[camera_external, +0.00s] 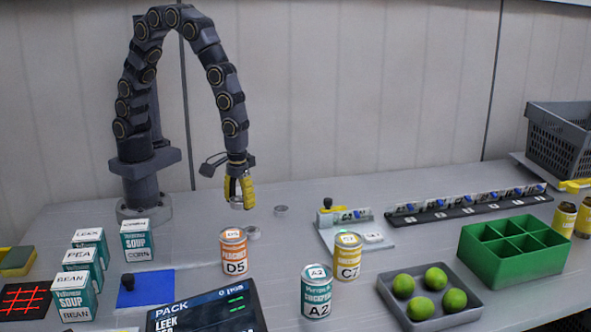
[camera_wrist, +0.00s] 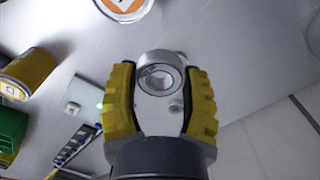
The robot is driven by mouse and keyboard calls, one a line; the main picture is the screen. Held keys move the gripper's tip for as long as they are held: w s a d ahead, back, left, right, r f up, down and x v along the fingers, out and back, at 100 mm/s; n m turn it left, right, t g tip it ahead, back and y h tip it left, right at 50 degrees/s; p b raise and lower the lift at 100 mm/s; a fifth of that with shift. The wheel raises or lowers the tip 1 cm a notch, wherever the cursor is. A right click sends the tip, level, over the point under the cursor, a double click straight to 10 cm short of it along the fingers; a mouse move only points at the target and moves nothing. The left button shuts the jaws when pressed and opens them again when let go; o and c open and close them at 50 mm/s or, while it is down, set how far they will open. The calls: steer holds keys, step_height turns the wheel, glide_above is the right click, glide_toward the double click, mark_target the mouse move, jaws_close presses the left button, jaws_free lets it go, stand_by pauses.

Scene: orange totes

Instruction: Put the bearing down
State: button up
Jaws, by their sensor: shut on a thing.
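My gripper (camera_external: 240,190) hangs above the grey table at the back left of centre, pointing down. Its yellow fingers are shut on a silver ring-shaped bearing (camera_wrist: 160,56), one finger on each side in the wrist view. In the external view the held bearing (camera_external: 237,205) shows as a small grey piece at the fingertips. The exact gap below the held bearing cannot be told.
An orange D5 can (camera_external: 234,254) stands in front of the gripper. A yellow C7 can (camera_external: 347,257) and teal A2 can (camera_external: 316,293) stand further right. A grey plate with small parts (camera_external: 370,240) is at centre right. Soup boxes (camera_external: 136,242) stand left.

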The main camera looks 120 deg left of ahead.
steer(key=s+a+f+n, duration=0.1)
steer(key=s+a+n, duration=0.2)
steer(key=a, duration=0.5)
steer(key=s+a+f+n, duration=0.2)
steer(key=a, duration=0.5)
steer(key=n, duration=0.5)
glide_above(256, 201)
step_height(256, 201, down, 2)
steer(key=shift+s+d+f, duration=0.1)
steer(key=shift+f, duration=3.65)
steer(key=shift+f, duration=0.15)
steer(key=o, duration=1)
steer(key=shift+o, duration=0.2)
step_height(256, 201, up, 12)
